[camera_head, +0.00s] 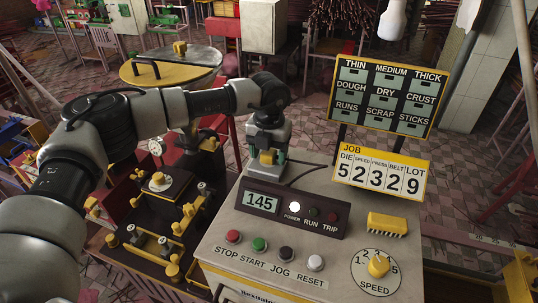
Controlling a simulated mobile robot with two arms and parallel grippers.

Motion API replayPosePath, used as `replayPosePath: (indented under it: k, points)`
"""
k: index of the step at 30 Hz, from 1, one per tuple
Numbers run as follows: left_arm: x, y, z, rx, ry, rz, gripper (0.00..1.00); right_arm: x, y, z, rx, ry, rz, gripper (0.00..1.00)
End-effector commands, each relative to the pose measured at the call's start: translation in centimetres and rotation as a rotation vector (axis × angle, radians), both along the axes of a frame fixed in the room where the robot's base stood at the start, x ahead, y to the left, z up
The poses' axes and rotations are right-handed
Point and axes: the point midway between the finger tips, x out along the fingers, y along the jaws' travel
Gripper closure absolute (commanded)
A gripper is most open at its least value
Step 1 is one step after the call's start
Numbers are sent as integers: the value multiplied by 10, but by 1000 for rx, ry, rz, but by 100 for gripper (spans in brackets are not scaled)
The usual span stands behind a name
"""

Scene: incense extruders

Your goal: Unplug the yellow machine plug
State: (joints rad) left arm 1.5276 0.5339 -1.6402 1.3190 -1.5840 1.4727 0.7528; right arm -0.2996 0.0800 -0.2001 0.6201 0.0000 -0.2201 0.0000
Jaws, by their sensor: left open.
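The yellow plug (267,157) sits at the back left of the light grey control console (225,232), by a dark cable (305,168) that runs to the right. My left arm reaches in from the left, and its gripper (268,147) points down right over the plug. The left gripper is open, with its fingers around or just above the plug; the hand hides the plug's upper part, so I cannot tell whether they touch it. My right gripper is not in view.
The console carries a display reading 145 (262,201), several buttons, a yellow comb-like piece (387,224) and a yellow speed knob (378,266). A job sign (380,172) and a taller label board (388,95) stand behind at right. A black and yellow machine (150,240) stands left.

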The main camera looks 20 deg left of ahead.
Motion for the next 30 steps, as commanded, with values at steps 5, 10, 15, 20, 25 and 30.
replayPosePath:
  k: [5, 10, 15, 20, 25, 30]
  points:
    - [0, 0, -1, 0, 0, 0, 36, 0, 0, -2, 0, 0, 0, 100]
    - [0, 0, 0, 1, 0, 0, 36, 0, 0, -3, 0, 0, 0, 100]
    - [0, 0, 0, 1, 0, 0, 39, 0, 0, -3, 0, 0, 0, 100]
    - [0, 0, 0, 0, 0, 0, 64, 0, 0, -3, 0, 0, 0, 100]
    - [0, 0, 0, 0, 0, 0, 90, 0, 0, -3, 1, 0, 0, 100]
    - [0, 0, 1, 0, 0, 0, 100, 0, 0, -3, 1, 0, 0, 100]
